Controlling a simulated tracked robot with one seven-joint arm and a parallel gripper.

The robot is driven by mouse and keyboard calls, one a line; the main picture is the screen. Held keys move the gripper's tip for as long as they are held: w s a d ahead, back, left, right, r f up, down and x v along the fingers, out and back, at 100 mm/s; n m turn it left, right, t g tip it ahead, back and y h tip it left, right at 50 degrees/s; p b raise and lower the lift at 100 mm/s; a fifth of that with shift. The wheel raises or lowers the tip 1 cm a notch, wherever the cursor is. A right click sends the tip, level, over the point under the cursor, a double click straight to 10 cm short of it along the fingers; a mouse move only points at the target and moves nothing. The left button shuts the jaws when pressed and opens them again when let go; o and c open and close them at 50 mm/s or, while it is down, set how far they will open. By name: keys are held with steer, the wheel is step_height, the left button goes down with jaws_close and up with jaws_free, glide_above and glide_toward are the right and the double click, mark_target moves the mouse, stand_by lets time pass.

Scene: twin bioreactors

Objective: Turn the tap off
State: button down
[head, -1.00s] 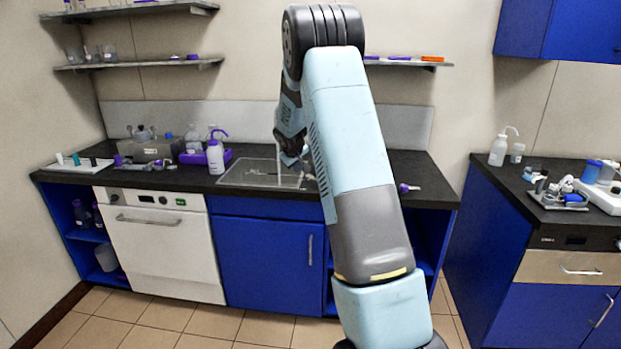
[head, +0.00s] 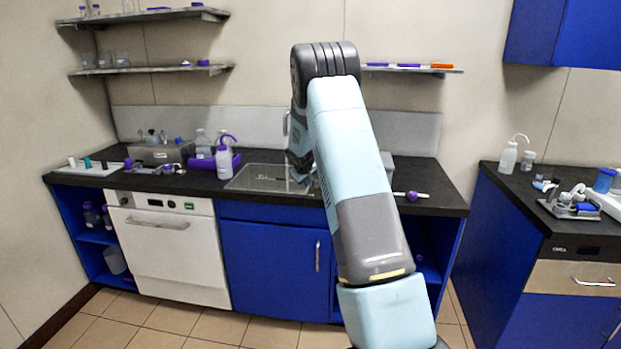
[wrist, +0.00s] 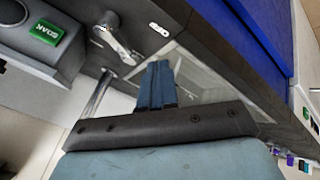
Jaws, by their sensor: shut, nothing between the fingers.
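The metal tap (wrist: 118,42) shows in the wrist view, upper left of my gripper, with a round knob-like end and a slim lever-like arm. A shiny metal tube (wrist: 97,95) lies left of the fingers; I cannot tell how it joins the tap. My gripper (wrist: 161,70) has its blue fingers shut together and empty, between the tap and the sink (wrist: 203,75). A gap shows between the fingers and the tap, though depth is unclear. In the head view, a thin pale curved piece (head: 285,122), perhaps the tap, rises behind the sink (head: 255,177); my arm hides the fingers.
A shelf (head: 430,71) hangs on the wall at right. A grey box with a green label (wrist: 46,32) is near the tap. The dark counter (head: 430,200) continues right of the sink.

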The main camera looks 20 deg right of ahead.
steer(key=x, duration=0.4)
steer(key=shift+w+d+f, duration=0.1)
steer(key=shift+f, duration=0.1)
steer(key=d, duration=0.1)
steer(key=w+d, duration=0.1)
steer(key=shift+d, duration=0.3)
steer(key=shift+w+d, duration=0.2)
steer(key=shift+d, duration=0.35)
